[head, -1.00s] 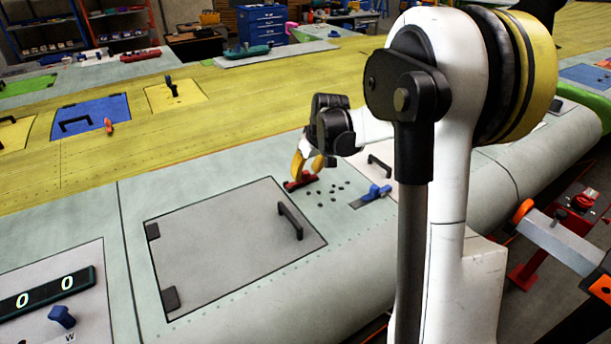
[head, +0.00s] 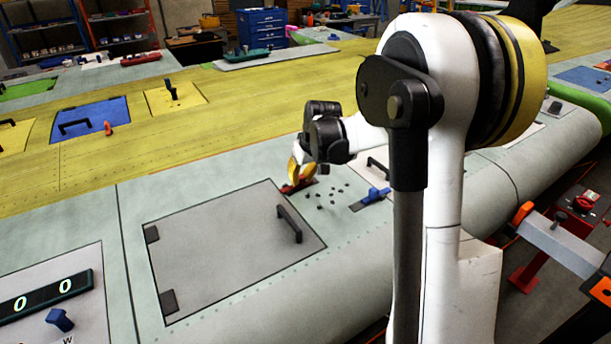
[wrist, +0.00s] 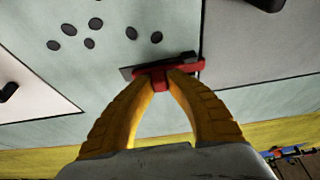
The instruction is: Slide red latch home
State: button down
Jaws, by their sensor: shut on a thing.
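The red latch (head: 298,185) sits on the pale green wing skin, just beyond the far right corner of the grey hatch panel. It also shows in the wrist view (wrist: 185,70), lying along a dark track plate (wrist: 127,72). My gripper (head: 295,178) has yellow fingers that reach down to the latch. In the wrist view my gripper (wrist: 163,80) has its two fingertips closed together on the red latch's knob. The fingertips hide part of the knob.
The grey hatch panel (head: 225,250) with a black handle (head: 289,222) lies in front of the latch. Several dark holes (head: 338,190) lie to the right of it. A blue latch (head: 375,195) is further right. Open yellow skin lies behind.

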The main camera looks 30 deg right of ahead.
jog(key=a, duration=0.2)
jog(key=shift+a, duration=0.3)
jog(key=shift+d, duration=0.1)
jog(key=c, duration=1.3)
grip_release()
jog(key=shift+a, duration=0.2)
jog(key=shift+d+r, duration=0.1)
jog(key=v, duration=1.2)
